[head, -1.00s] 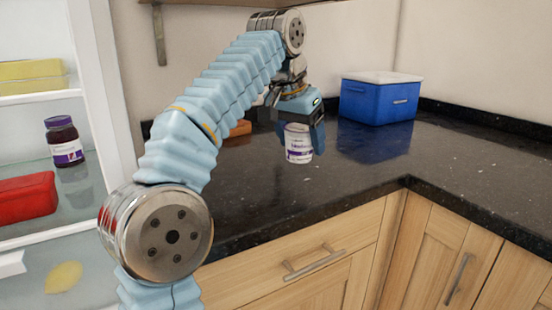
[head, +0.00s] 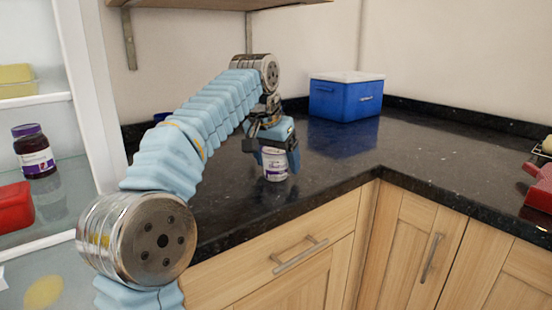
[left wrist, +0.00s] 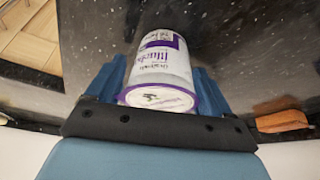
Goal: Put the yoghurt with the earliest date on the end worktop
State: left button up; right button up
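A white yoghurt pot with a purple band and print (head: 274,165) is between the fingers of my left gripper (head: 275,155), low over the dark worktop (head: 340,175). I cannot tell whether its base touches the stone. In the left wrist view the pot (left wrist: 165,62) sits between both blue fingers of the gripper (left wrist: 158,85), which press close on its sides. Its purple-rimmed end faces the camera, with a small dark mark too blurred to read as a date. My right gripper is not in view.
A blue cool box with a white lid (head: 345,99) stands at the back corner. An open fridge on the left holds a dark jar (head: 34,152) and a red box (head: 14,208). A red object (head: 540,188) lies at the far right. The worktop between is clear.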

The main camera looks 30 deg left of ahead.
aim_at(275, 150)
pick_arm(q)
jog(key=shift+o, duration=1.2)
jog(key=shift+r, duration=0.25)
jog(key=v, duration=0.7)
jog(key=shift+s+r, duration=0.15)
